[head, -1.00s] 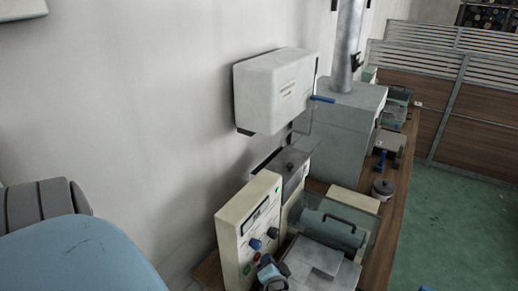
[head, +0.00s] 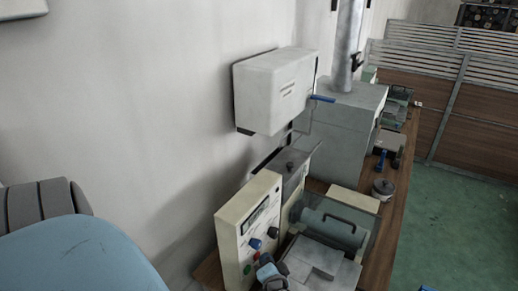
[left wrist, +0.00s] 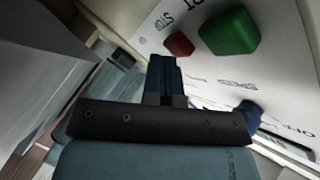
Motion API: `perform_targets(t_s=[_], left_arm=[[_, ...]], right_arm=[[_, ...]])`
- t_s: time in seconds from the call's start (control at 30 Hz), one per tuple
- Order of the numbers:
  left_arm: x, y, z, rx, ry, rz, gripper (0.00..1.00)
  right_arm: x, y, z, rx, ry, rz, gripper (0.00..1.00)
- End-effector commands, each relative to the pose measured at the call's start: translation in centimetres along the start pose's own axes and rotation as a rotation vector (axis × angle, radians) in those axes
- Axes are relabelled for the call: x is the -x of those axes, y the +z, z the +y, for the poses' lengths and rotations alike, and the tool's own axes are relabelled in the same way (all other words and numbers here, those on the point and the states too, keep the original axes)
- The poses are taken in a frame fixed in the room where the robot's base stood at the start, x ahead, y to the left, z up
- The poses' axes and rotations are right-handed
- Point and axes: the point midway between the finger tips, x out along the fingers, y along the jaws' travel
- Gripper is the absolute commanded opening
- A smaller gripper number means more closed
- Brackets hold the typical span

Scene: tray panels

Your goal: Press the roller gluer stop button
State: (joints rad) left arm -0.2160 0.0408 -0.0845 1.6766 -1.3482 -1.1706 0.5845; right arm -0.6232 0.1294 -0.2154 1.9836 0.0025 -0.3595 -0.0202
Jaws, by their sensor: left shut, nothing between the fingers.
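The roller gluer's cream control panel (head: 246,220) stands on the bench in the head view, with a blue knob (head: 255,244) and a green button (head: 247,268) on its face. In the left wrist view a small red button (left wrist: 179,44) sits beside a larger green button (left wrist: 229,31), with a STOP label next to the red one. My left gripper (head: 265,261) is in front of the panel's lower right part. In the left wrist view its dark blue fingers (left wrist: 163,62) are shut and empty, their tips close to the red button; contact is not clear. My right gripper is out of view.
A blue knob (left wrist: 247,115) is right of the fingers in the wrist view. The gluer's roller (head: 330,229) and flat metal plate (head: 321,260) lie right of the panel. A white wall box (head: 275,92) hangs above. Green floor is open at right.

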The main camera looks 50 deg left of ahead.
Motion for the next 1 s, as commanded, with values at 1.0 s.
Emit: perform_targets(t_s=[1.0], left_arm=[[3.3,-2.4,2.6,0.002,0.001,0.0,0.0]], right_arm=[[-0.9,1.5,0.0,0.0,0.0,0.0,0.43]])
